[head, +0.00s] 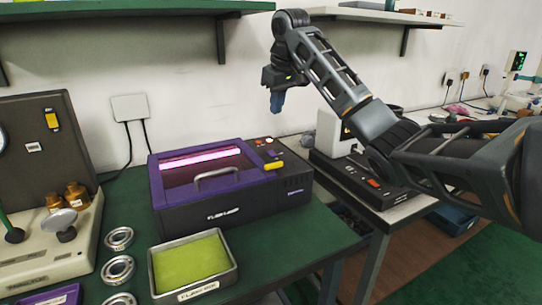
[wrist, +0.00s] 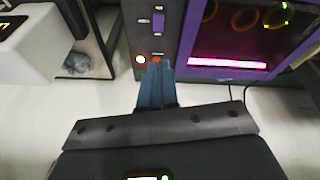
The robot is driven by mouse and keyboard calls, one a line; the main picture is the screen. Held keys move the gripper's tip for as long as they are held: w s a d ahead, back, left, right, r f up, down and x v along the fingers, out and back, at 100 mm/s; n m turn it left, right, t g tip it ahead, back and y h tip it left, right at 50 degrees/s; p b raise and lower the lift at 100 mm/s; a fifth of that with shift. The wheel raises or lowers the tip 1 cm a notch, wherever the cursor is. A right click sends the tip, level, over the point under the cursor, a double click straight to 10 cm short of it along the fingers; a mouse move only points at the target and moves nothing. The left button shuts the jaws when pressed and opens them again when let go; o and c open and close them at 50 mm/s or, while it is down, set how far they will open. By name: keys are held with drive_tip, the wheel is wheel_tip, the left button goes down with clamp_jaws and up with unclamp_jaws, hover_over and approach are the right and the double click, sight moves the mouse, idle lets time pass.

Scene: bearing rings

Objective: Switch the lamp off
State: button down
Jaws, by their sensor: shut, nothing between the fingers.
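The lamp unit is a black box with a purple frame (head: 160,190) on the green bench. Its pink tube (head: 202,157) glows under the window; the lit tube also shows in the wrist view (wrist: 228,64). A control panel (head: 262,152) on its right has small orange and red parts and a yellow piece (head: 274,165). In the wrist view the panel shows a purple rocker (wrist: 158,22) and a bright orange light (wrist: 140,59). My gripper (head: 277,108) is shut and empty, pointing down above the panel's back side. Its blue fingertips (wrist: 157,66) overlap the panel's end in the wrist view, partly hiding a red part there.
A metal tray (head: 196,290) with a green pad and several bearing rings (head: 118,268) lie in front. A beige press base (head: 85,225) stands left. A black device (head: 365,180) sits on the right table. Shelves (head: 120,15) hang above.

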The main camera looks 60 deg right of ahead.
sight(269, 152)
drive_tip(key=shift+s+a+m+b, duration=0.15)
drive_tip(key=shift+m+b, duration=0.4)
drive_tip(key=shift+m, duration=0.75)
drive_tip(key=x, duration=1.4)
drive_tip(key=shift+s+a, duration=0.1)
drive_tip(key=shift+s, duration=0.1)
